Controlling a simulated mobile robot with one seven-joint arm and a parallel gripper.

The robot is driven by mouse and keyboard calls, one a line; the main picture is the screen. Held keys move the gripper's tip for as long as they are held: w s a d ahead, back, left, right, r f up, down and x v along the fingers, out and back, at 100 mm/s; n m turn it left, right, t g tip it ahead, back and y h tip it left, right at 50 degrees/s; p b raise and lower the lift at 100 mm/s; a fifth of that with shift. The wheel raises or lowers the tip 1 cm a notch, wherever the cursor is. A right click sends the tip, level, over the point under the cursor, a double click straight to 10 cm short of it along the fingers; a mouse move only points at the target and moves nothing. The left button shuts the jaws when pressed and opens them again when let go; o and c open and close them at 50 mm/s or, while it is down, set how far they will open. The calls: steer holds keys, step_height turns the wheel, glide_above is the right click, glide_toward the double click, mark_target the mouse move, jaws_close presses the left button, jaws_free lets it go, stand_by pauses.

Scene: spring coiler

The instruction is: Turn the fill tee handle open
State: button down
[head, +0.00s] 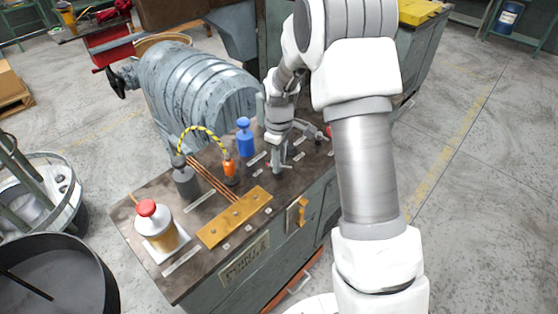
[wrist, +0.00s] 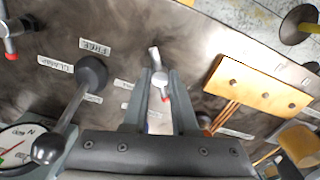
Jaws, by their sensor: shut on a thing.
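The tee handle (wrist: 159,77), a small bare-metal bar with a red tip, sits on the dark bench top in the wrist view. My gripper (wrist: 160,74) has one finger on each side of it and is shut on it. The bar runs lengthwise between the fingers, with its far end showing past the fingertips. In the head view my gripper (head: 278,168) points down at the bench top, and the handle cannot be made out there. Small labels lie beside the handle, too blurred to read.
A ball-ended lever (wrist: 70,110) stands close left, by FREE and CLAMP labels. A gauge (wrist: 20,142) and another red-tipped handle (wrist: 9,38) are further left. A brass plate (wrist: 258,88) lies right.

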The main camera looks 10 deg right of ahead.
steer(key=m, duration=0.4)
steer(key=shift+m, duration=0.3)
steer(key=m, duration=0.3)
steer(key=shift+m+p, duration=0.3)
steer(key=shift+m, duration=0.1)
steer(key=m, duration=0.3)
steer(key=shift+m+p, duration=0.6)
steer(key=shift+m, duration=1.5)
steer(key=c, duration=0.7)
jaws_free()
